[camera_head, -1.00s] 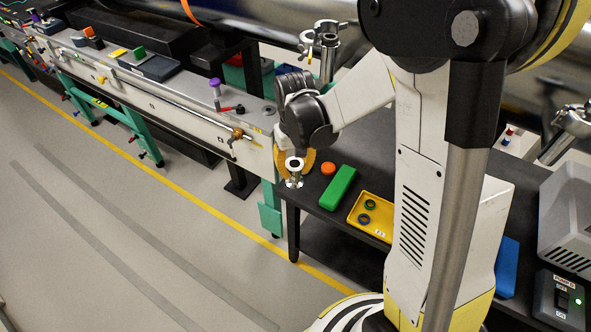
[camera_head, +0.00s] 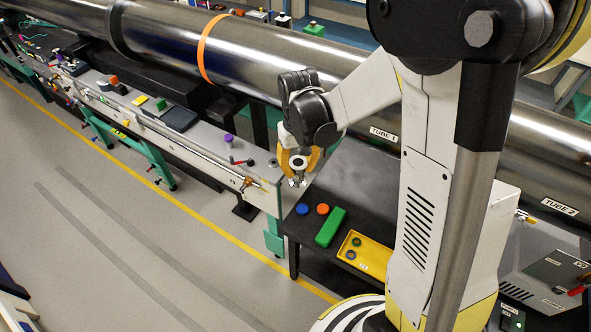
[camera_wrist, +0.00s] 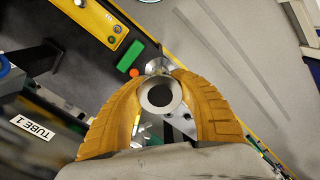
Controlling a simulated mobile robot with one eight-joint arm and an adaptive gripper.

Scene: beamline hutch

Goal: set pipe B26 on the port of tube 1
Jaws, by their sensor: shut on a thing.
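My gripper (camera_head: 300,158) has orange-yellow fingers shut on a short silver flanged pipe (camera_head: 299,169), presumably B26, though no marking is readable. It holds the pipe above the bench's left end. In the wrist view, the fingers (camera_wrist: 162,76) curve around the pipe, whose flange (camera_wrist: 178,98) and dark round opening face the camera. Tube 1 (camera_head: 345,112) is a large steel cylinder behind my arm, with its label to the right of the gripper. The label (camera_wrist: 33,129) also shows at lower left in the wrist view. I cannot make out tube 1's port, so its relation to the pipe is unclear.
The black bench (camera_head: 350,180) carries a blue disc (camera_head: 302,208), an orange disc (camera_head: 323,208), a green block (camera_head: 330,227) and a yellow tray (camera_head: 346,246) with rings. A grey rail bench (camera_head: 215,140) stands left. The floor at lower left is clear.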

